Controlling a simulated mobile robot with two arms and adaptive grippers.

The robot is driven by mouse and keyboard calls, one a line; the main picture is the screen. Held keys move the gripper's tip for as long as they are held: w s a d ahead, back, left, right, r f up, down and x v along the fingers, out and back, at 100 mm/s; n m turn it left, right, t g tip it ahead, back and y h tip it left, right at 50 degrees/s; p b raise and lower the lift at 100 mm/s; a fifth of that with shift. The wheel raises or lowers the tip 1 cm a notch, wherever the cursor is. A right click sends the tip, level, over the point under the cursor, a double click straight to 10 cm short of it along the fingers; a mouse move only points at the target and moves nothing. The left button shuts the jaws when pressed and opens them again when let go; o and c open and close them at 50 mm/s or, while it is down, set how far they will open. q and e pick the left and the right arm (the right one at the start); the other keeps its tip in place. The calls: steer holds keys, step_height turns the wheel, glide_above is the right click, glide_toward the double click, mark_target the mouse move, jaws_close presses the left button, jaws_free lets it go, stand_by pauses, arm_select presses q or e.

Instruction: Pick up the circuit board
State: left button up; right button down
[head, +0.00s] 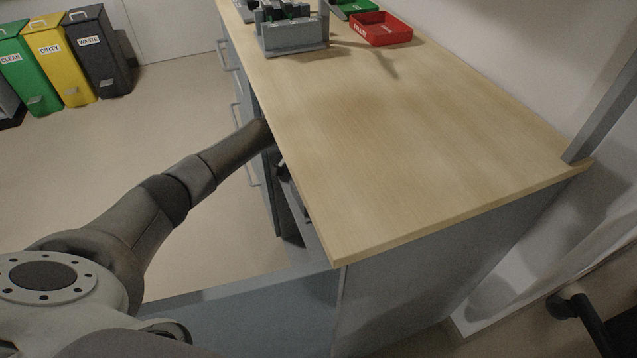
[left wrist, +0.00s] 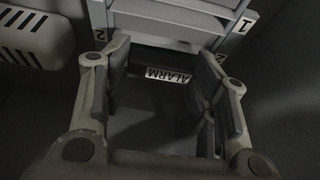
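I cannot make out a circuit board in either view. My left arm reaches into the cabinet space under the bench top in the head view, so its gripper is hidden there. In the left wrist view my left gripper (left wrist: 163,88) is open, its two fingers wide apart with nothing seen between the pads. Pale stacked panels or shelves (left wrist: 172,22) with labels 1 and 2 lie just past the fingertips. I cannot identify my right gripper in view.
The wooden bench top (head: 400,150) is mostly bare. A grey fixture (head: 292,38) and a red tray (head: 380,29) stand at its far end. Green, yellow and dark bins (head: 100,55) stand at the far left. A slotted light housing (left wrist: 30,35) is left of the gripper.

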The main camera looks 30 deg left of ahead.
arm_select(q)
steer(key=c, duration=0.3)
steer(key=shift+r, duration=0.1)
